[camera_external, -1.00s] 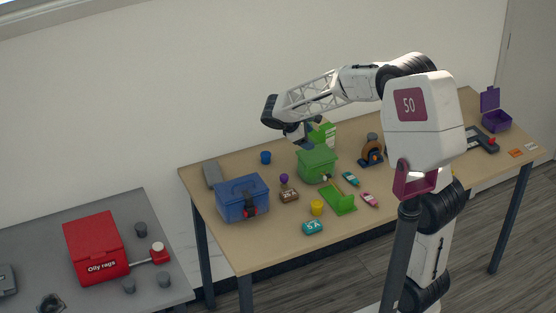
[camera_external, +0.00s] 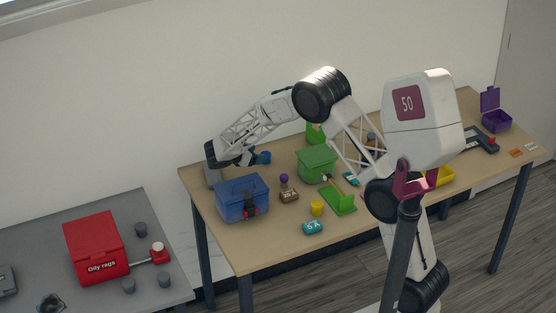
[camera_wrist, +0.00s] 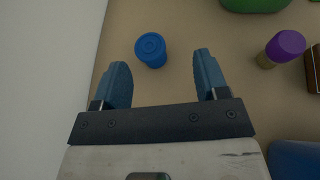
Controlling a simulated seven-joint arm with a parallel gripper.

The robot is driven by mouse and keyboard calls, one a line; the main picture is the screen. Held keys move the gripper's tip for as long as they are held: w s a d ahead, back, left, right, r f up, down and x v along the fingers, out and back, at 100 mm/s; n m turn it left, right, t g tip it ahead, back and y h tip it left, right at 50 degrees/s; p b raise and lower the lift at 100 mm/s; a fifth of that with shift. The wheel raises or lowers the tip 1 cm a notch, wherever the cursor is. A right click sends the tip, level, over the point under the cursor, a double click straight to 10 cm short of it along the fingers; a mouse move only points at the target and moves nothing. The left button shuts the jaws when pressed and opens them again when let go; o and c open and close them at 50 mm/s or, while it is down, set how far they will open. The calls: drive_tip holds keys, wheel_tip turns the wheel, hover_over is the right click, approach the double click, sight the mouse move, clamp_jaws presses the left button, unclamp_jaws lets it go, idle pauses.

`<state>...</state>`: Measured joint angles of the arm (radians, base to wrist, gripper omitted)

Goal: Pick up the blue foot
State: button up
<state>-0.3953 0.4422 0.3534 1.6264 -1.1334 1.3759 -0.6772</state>
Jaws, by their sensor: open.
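The blue foot appears to be the small blue cylinder (camera_external: 265,157) near the table's back edge. In the wrist view the same blue cylinder (camera_wrist: 151,48) shows its round top, just ahead of and between the two fingertips, closer to the left one. My gripper (camera_wrist: 162,60) is open and empty, with its blue fingers apart on either side of it. In the external view my gripper (camera_external: 246,158) is just left of the cylinder, partly hidden by the wrist. I cannot tell how far above the table the fingertips are.
A purple-topped piece (camera_wrist: 285,47), also in the external view (camera_external: 284,179), and a green bin (camera_external: 316,165) are to the right. The wall is close behind.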

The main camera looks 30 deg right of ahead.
drive_tip(key=shift+w+a+f+n+h, duration=0.15)
drive_tip(key=shift+w+a+f+n, duration=0.05)
drive_tip(key=shift+w+a+f, duration=0.25)
drive_tip(key=shift+w+a+f+n+h, duration=0.2)
drive_tip(key=shift+a+f, duration=0.1)
drive_tip(key=shift+f, duration=0.25)
drive_tip(key=shift+x, duration=1.3)
drive_tip(key=shift+x, duration=2.6)
drive_tip(key=shift+w, duration=0.1)
